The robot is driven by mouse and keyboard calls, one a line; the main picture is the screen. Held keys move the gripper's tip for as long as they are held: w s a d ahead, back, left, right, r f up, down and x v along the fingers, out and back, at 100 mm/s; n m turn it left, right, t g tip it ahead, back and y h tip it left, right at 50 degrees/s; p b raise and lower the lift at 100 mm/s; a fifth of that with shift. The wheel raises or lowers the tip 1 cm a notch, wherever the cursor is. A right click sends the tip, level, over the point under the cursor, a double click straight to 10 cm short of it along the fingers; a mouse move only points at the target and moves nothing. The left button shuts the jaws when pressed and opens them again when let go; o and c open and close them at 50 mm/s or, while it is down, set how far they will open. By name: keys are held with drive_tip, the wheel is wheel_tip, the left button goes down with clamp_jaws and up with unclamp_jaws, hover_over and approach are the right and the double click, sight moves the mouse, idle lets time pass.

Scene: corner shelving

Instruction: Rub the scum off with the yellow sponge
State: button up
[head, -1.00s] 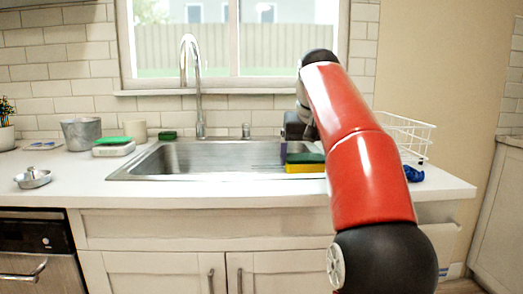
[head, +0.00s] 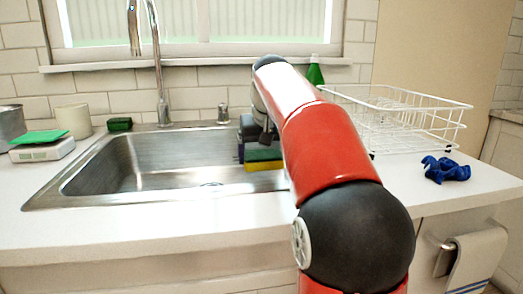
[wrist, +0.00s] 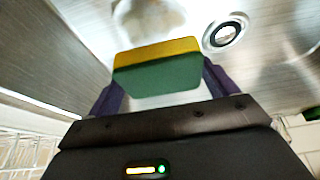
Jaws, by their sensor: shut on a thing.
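My gripper (wrist: 160,82) is shut on the yellow sponge (wrist: 155,50), which has a yellow layer and a thick green layer, between its purple fingers. In the head view my gripper (head: 258,146) holds the sponge (head: 265,166) over the right part of the steel sink (head: 150,190). A pale, whitish patch that looks like the scum (wrist: 148,18) lies on the sink floor in the wrist view, just beyond the sponge. I cannot tell whether the sponge touches the sink floor. The scum does not show clearly in the head view.
The round drain (wrist: 225,34) lies right of the sponge in the wrist view. The faucet (head: 158,70) rises behind the sink. A white wire rack (head: 400,115) and a blue cloth-like thing (head: 446,170) are on the right counter. A green-topped scale-like box (head: 42,145) stands left.

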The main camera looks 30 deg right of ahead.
drive_tip(key=shift+f+b, duration=3.2)
drive_tip(key=shift+f, duration=0.55)
drive_tip(key=shift+f+b, duration=0.5)
drive_tip(key=shift+f, duration=0.25)
